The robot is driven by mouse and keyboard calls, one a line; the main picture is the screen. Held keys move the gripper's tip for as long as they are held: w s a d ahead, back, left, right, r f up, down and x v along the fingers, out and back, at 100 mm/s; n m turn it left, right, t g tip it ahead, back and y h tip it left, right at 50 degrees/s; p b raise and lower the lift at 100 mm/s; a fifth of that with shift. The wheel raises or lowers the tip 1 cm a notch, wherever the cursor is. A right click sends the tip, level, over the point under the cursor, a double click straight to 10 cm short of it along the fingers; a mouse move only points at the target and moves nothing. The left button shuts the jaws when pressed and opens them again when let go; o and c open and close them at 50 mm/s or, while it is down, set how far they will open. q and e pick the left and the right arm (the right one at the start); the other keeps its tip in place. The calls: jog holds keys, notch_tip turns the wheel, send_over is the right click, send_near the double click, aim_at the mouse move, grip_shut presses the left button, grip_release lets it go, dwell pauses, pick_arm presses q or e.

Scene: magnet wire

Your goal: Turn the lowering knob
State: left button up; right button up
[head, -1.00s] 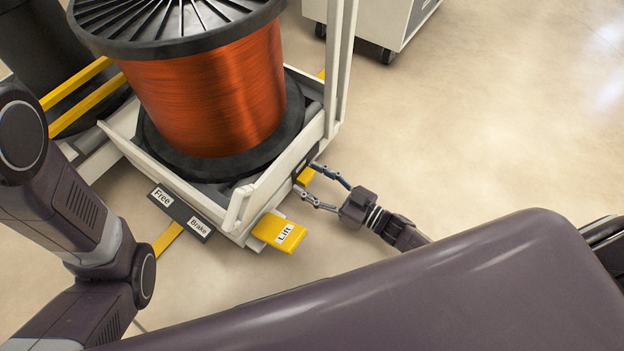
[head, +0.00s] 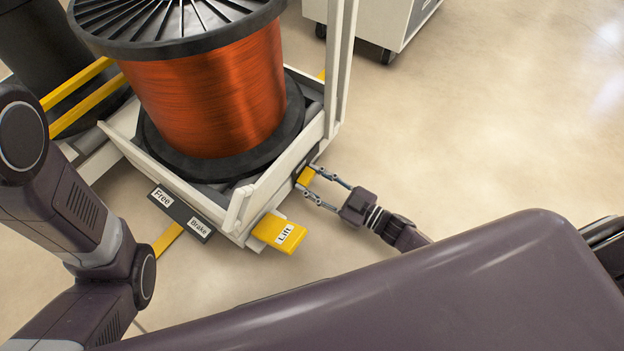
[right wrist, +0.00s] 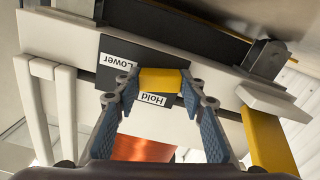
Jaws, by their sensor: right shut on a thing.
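The lowering knob (head: 306,176) is a small yellow block on the side of the white spool cart. In the right wrist view the knob (right wrist: 160,80) sits on a dark plate (right wrist: 115,55) labelled "Lower" and "Hold", which shows upside down. My right gripper (head: 308,182) reaches the knob from the right. In the right wrist view its two fingers (right wrist: 157,90) are on either side of the knob, shut on it. The "Hold" label is partly covered by the knob. My left arm shows at the left, but its gripper is out of view.
The white cart (head: 275,170) carries a large spool of copper wire (head: 215,100). A yellow "Lift" pedal (head: 279,233) juts out below the knob. The floor to the right is clear.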

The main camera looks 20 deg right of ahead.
jog(key=n, duration=0.3)
jog(key=shift+n, duration=0.3)
jog(key=n, duration=0.2)
jog(key=shift+n, duration=0.4)
jog(key=shift+s+n+b, duration=0.1)
jog(key=shift+n+b, duration=0.85)
jog(key=shift+n, duration=3.35)
jog(key=o, duration=1.2)
jog(key=shift+c, duration=0.2)
jog(key=shift+d, duration=0.1)
jog(key=v, duration=1.2)
